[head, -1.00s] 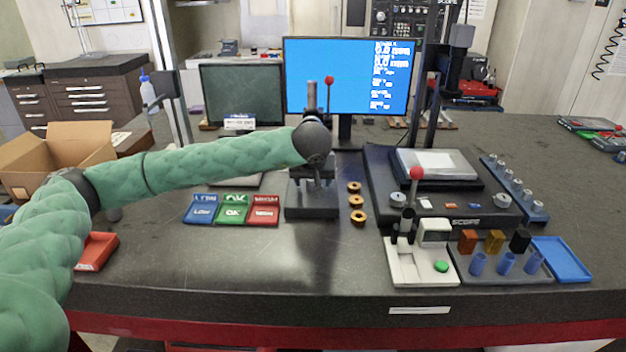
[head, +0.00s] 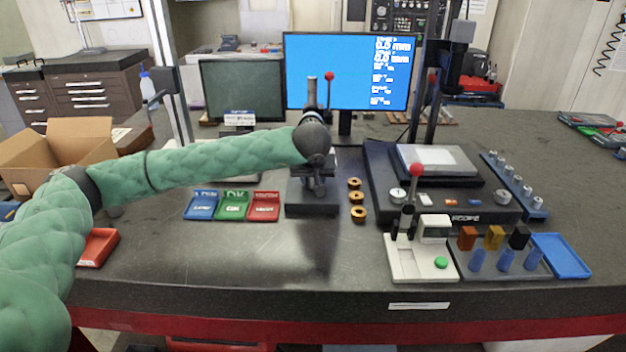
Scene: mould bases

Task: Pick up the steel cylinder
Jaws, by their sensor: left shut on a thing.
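My left arm reaches in from the left to the dark stand (head: 311,208) in the middle of the bench. My left gripper (head: 319,187) points down over this stand's base, below the dark wrist. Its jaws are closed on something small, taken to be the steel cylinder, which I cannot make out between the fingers. Several other small grey metal cylinders stand in a blue rack (head: 541,213) at the right. My right gripper is not in view.
Blue, green and red trays (head: 263,207) lie left of the stand. Several brass rings (head: 357,198) lie close to its right. A scope unit (head: 379,180) and a white lever fixture (head: 400,272) stand farther right. The front middle of the bench is clear.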

